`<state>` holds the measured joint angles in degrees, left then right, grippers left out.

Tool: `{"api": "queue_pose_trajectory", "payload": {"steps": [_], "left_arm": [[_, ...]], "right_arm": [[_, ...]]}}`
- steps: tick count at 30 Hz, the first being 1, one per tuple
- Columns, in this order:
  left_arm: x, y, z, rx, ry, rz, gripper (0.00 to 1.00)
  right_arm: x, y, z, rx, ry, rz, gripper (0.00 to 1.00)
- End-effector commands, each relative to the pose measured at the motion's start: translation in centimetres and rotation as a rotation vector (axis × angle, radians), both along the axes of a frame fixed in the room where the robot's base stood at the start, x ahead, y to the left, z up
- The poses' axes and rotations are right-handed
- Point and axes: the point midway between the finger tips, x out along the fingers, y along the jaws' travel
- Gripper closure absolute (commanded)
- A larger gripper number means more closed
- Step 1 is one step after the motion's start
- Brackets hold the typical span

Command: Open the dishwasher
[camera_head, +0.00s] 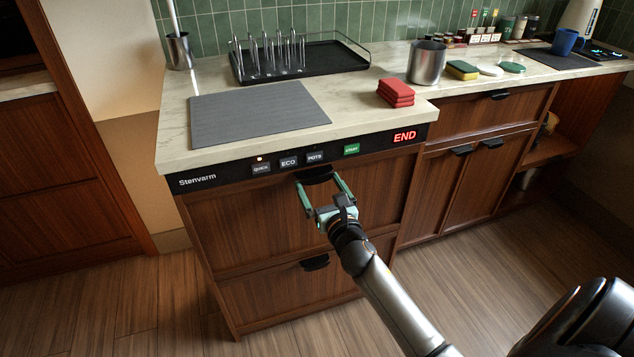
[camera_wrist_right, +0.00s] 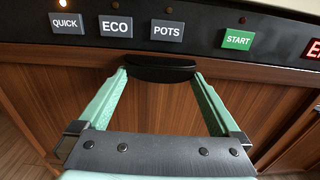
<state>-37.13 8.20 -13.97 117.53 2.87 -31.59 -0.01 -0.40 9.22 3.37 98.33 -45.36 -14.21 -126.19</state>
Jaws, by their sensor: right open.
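The dishwasher (camera_head: 240,215) has a wood front and is closed. Its black control strip (camera_head: 225,175) reads "Stenvarm", with several buttons and a red "END" display. A dark handle (camera_head: 316,174) sits at the top of the door, just under the strip. My right gripper (camera_head: 324,190) is open in front of the door, its green fingers on either side of the handle. In the right wrist view the handle (camera_wrist_right: 160,68) lies between the fingertips; I cannot tell whether they touch it. My left gripper is not in view.
The counter above holds a grey mat (camera_head: 258,112), a black dish rack (camera_head: 300,62), red sponges (camera_head: 396,92) and a steel pot (camera_head: 427,62). A lower drawer handle (camera_head: 315,262) sits below. Wood floor (camera_head: 150,300) is clear at the left front.

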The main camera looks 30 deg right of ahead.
Motion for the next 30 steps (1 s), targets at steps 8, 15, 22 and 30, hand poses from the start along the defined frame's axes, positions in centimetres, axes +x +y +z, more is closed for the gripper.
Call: {"api": "queue_pose_trajectory", "payload": {"steps": [8, 15, 22, 30], "left_arm": [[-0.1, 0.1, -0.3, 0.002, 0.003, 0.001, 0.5], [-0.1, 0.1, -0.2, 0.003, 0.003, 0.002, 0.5], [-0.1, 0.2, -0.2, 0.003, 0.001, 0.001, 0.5], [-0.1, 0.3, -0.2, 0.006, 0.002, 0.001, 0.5]], "right_arm": [[1.6, -0.3, 0.0, 0.001, 0.0, 0.001, 0.0], [1.6, -0.4, 0.0, 0.0, 0.0, 0.001, 0.0], [1.6, -0.4, 0.0, 0.0, 0.0, 0.0, 0.26], [1.6, -0.4, 0.0, 0.0, 0.001, 0.0, 0.56]]}}
